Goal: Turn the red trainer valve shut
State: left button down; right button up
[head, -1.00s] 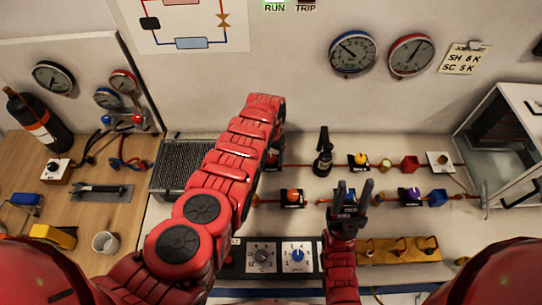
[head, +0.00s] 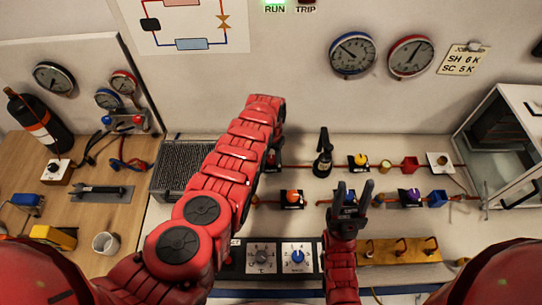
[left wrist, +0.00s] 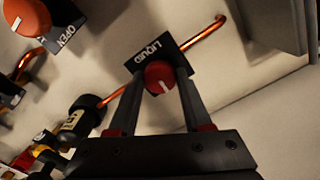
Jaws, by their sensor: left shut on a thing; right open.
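In the head view my own left arm hides most of the knob and the gripper. A copper pipe (left wrist: 206,34) runs out beyond the plate. My right gripper (head: 354,196) is open and empty over the bench, its fingers pointing up the picture.
An orange knob (head: 292,197) and a yellow knob (head: 358,160) stand near my right gripper, and a black upright fitting (head: 322,154) is between the arms. A finned grey block (head: 183,165) lies left of my left arm. A brass manifold (head: 398,250) lies at lower right.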

pick_arm(q)
jog(key=shift+w+m, duration=0.1)
jog(key=shift+m, duration=0.2)
jog(key=m, duration=0.3)
jog(key=shift+f+b, duration=0.1)
jog(key=shift+b, duration=0.2)
jog(key=m+b, duration=0.2)
jog(key=m, duration=0.4)
jog(key=shift+m+b, duration=0.3)
jog(key=shift+b, duration=0.1)
jog(key=m, duration=0.3)
jog(key=shift+b, duration=0.4)
jog(key=shift+m, duration=2)
jog(key=shift+c, duration=1.6)
grip_release()
